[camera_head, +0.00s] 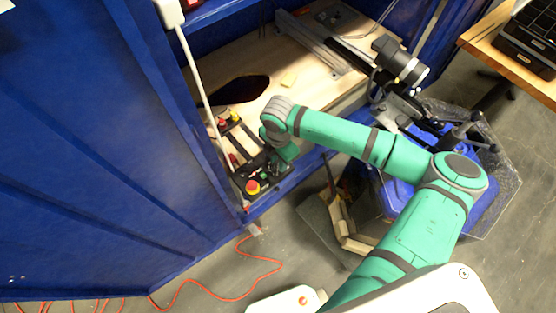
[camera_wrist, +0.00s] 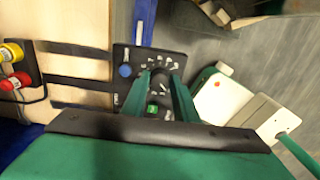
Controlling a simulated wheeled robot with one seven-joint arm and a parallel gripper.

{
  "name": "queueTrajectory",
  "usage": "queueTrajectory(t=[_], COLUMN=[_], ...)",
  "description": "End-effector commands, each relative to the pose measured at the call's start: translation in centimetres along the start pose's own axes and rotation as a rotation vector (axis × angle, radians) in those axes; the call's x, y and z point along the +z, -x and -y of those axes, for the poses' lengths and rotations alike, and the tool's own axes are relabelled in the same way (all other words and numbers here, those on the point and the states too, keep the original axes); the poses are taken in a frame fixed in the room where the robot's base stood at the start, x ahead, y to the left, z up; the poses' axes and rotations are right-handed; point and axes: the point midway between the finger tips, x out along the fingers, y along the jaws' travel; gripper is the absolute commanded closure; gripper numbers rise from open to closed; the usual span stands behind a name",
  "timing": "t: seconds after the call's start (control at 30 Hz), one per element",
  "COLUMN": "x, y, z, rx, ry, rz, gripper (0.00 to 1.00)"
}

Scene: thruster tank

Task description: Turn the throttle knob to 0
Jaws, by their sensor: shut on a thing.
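The black control panel (camera_wrist: 122,56) fills the middle of the wrist view, with a dial of white marks (camera_wrist: 168,62) around the throttle knob (camera_wrist: 160,78). My gripper (camera_wrist: 160,77) reaches down over this dial, its two green fingers on either side of the knob and shut on it. The fingers hide much of the knob, and I cannot read its setting. In the head view, my gripper (camera_head: 280,165) is down at the panel (camera_head: 262,180) on the bench's front edge; the knob is hidden there.
The panel also has a blue knob (camera_wrist: 125,71) and a green button (camera_wrist: 152,108) close to my fingers. A red-and-yellow emergency button (camera_head: 252,187) stands on the panel's near end. A blue wall (camera_head: 110,150) rises at left. An orange cable (camera_head: 215,280) lies on the floor.

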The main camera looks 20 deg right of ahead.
Motion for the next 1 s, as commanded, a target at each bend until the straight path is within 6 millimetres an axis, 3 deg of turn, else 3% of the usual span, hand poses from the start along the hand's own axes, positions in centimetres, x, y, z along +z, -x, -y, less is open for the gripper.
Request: queueTrajectory(t=[0.1,0.13,0.2,0.57,0.73,1.0], x=[-0.1,-0.1,-0.1,0.0,0.0,0.0], y=[-0.1,-0.1,-0.1,0.3,2.4,7.5], z=[0.1,0.1,0.1,0.0,0.0,0.0], rx=[-0.005,-0.005,-0.005,-0.001,0.000,-0.001], ry=[0.002,0.002,0.002,0.000,0.001,0.001], rz=[-0.003,-0.003,-0.002,0.000,0.000,0.001], gripper=[0.96,0.69,0.55,0.55,0.55,0.55])
